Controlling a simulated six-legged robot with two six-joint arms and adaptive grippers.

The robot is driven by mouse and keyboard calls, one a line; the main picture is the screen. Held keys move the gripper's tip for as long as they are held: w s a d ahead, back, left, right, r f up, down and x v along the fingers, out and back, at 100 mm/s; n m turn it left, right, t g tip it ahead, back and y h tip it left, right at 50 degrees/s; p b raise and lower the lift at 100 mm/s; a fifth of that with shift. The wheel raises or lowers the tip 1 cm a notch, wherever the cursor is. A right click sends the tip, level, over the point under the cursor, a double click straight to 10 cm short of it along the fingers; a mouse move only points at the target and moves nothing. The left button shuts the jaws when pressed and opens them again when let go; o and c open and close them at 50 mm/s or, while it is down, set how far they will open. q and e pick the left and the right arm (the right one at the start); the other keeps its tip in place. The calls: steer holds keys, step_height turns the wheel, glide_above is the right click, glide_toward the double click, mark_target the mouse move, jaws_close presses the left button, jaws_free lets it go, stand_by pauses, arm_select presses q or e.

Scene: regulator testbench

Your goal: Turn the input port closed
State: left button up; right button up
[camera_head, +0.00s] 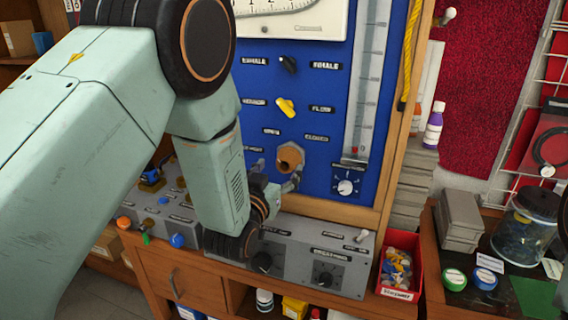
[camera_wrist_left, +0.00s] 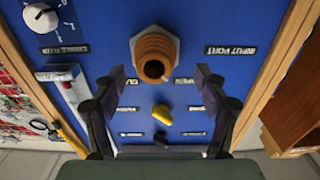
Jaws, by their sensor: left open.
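The input port is a copper-coloured threaded fitting (camera_head: 290,157) low on the blue panel, below the OPEN and CLOSED labels. In the left wrist view the port (camera_wrist_left: 153,60) points towards the camera from a grey hex base, beside an INPUT PORT label. My left gripper (camera_head: 277,174) is at the port's lower side in the head view. In the wrist view its two fingers (camera_wrist_left: 163,80) are spread wide and empty, with the port just beyond the tips. No contact shows. My left forearm hides the panel's left side. My right gripper does not show.
A yellow knob (camera_head: 286,107) and a black knob (camera_head: 288,64) sit above the port. A clear flow tube (camera_head: 368,80) and a small dial (camera_head: 345,187) are to the right. A grey control box (camera_head: 325,271) stands below, with a red bin (camera_head: 399,263) beside it.

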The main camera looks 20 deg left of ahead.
mark_target(285, 166)
arm_select(q)
steer(key=shift+w+d+f, duration=0.1)
steer(key=shift+w+d, duration=0.15)
steer(key=shift+w, duration=0.5)
steer(key=shift+w+d, duration=0.25)
steer(key=shift+w, duration=0.45)
steer(key=shift+s+a, duration=0.15)
steer(key=shift+a, duration=0.1)
steer(key=shift+d, duration=0.25)
steer(key=c, duration=0.6)
steer(key=shift+a, duration=0.15)
steer(key=shift+c, duration=2.7)
